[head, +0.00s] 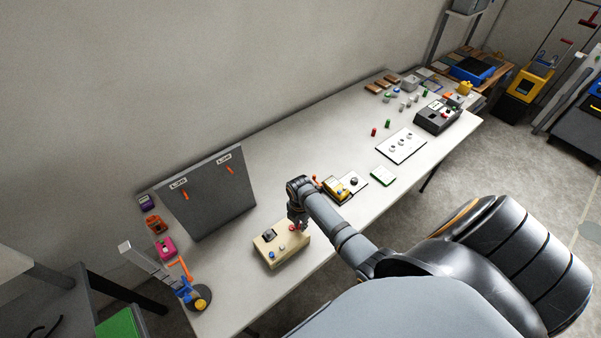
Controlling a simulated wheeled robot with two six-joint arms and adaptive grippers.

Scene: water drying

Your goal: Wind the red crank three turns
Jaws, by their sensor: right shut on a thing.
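A light wooden box (283,256) sits near the front edge of the long white table. A small red part, which looks like the red crank (292,229), shows at the box's right end, right at the fingertips. My right gripper (297,224) points down over that end and is shut on the red part. The gripper and wrist hide most of it, so its angle cannot be told. A blue knob and a small red knob (271,254) sit on the box to the left. My left gripper is not in view.
A grey panel (208,200) with orange hooks stands behind the box. A blue and orange stand (187,291) is at the left table end. Bare table (300,135) lies behind.

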